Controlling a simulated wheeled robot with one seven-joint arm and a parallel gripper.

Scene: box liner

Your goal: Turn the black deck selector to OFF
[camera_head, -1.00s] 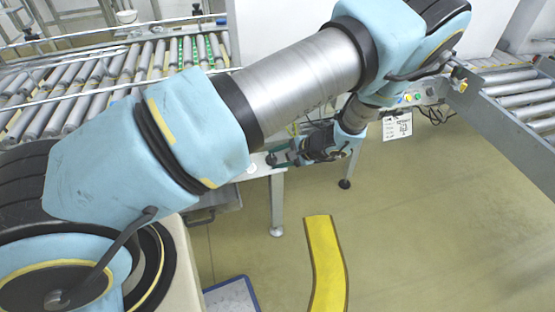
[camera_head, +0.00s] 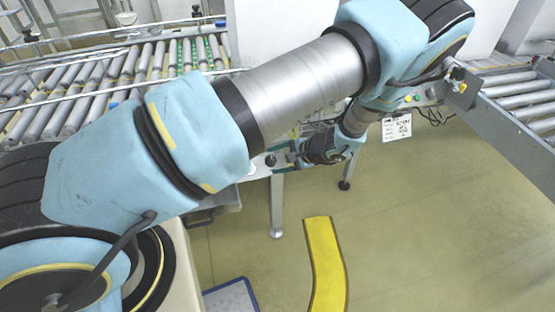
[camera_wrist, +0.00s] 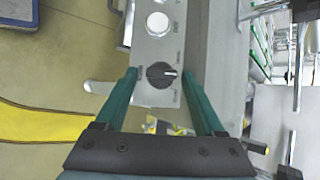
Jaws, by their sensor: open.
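The black deck selector (camera_wrist: 158,79) is a round knob on a grey control panel (camera_wrist: 153,98). In the wrist view its white pointer mark points right. The small labels around it are too small to read. My gripper (camera_wrist: 160,73) is open, its two green fingers reaching to the left and right of the knob in that view, with a gap on each side. In the head view the selector (camera_head: 270,160) shows at the panel's left end, and my gripper (camera_head: 287,157) is just right of it, apart from it.
A white round button (camera_wrist: 157,24) sits above the selector in the wrist view. Roller conveyors (camera_head: 110,80) run behind the panel. A table leg (camera_head: 277,205) stands below it. A yellow floor strip (camera_head: 325,265) lies on open floor.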

